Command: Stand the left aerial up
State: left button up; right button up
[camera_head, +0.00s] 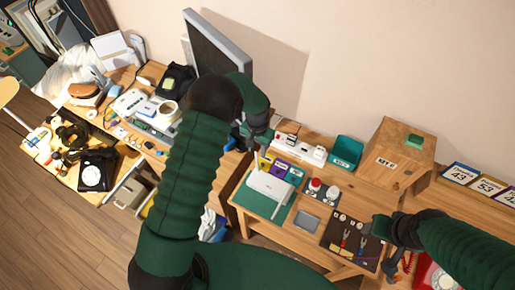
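A white router-like box (268,187) lies on a green mat (251,203) on the wooden workbench. A thin pale upright piece (257,162), which looks like an aerial, shows at its back left edge, just below my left gripper. My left gripper (248,143) is above and behind the box's left side. Its fingers are small and dark, so I cannot tell whether they are open or touch the aerial. My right gripper (377,229) is low at the right, over the tool tray, well away from the box; its fingers are unclear.
A teal bin (346,152) and a wooden cabinet (398,156) stand farther right. A dark tool tray (350,243) lies at the front right, and a red phone (432,276) is beyond it. A monitor (216,47) stands at the back left.

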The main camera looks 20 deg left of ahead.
pick_arm(q)
notch_tip(320, 180, up, 6)
jog(key=p, duration=0.4)
dwell(0.5)
jog(key=s+d+r+n+t+b, duration=0.1)
jog(key=s+d+t+b, duration=0.1)
jog(key=s+b, duration=1)
jog(key=s+d, duration=0.1)
jog(key=s, duration=0.6)
jog(key=shift+t, duration=0.3)
jog(key=shift+s+d, duration=0.15)
